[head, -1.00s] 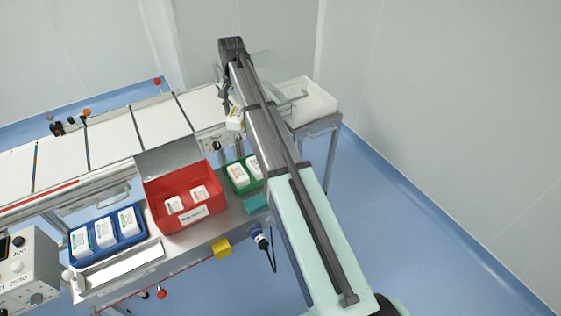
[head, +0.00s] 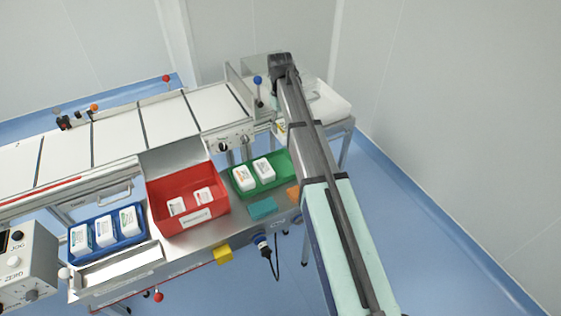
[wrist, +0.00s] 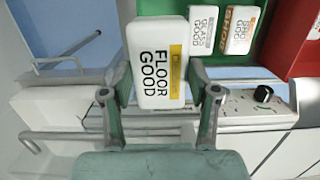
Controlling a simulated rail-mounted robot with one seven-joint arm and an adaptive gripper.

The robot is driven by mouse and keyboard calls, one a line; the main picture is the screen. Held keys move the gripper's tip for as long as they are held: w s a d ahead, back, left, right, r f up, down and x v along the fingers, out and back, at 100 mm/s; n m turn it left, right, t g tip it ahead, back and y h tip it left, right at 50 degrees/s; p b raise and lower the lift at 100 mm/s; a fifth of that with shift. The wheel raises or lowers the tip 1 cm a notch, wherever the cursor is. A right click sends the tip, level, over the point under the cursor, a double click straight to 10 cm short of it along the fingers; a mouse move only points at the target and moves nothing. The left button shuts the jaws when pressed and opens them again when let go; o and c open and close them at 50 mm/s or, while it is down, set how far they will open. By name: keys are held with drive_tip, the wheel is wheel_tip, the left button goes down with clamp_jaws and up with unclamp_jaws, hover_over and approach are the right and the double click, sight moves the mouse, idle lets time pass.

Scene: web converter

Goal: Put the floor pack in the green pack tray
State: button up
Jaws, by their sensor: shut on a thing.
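The floor pack (wrist: 157,55) is a white block with a yellow band and the words FLOOR GOOD. In the wrist view my gripper (wrist: 160,92) is shut on it, one finger at each side. In the head view my arm hides most of the gripper, and a small part of the pack (head: 281,128) shows left of the arm. The green pack tray (head: 283,169) stands on the bench, left of my arm, with two white packs in its left and middle part. The tray also shows in the wrist view (wrist: 273,38), beyond the held pack and apart from it.
A red bin (head: 190,215) with two packs stands left of the green tray. A blue tray (head: 108,246) with three packs is further left. A white tub (head: 330,104) is behind my arm. The conveyor and a knobbed panel (head: 229,141) lie behind the green tray.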

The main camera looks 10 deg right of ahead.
sight(282, 131)
wheel_tip(282, 131, down, 16)
drive_tip(key=p, duration=0.3)
drive_tip(key=shift+f, duration=0.2)
drive_tip(key=shift+f, duration=0.15)
drive_tip(key=o, duration=1.3)
drive_tip(key=shift+c, duration=0.2)
drive_tip(key=r+b, duration=0.1)
drive_tip(key=r, duration=0.3)
drive_tip(key=w+r+b, duration=0.1)
drive_tip(key=r, duration=0.3)
drive_tip(key=r+b, duration=0.1)
drive_tip(key=r, duration=0.3)
drive_tip(key=shift+w+a+r, duration=0.1)
drive_tip(key=shift+w+a, duration=0.1)
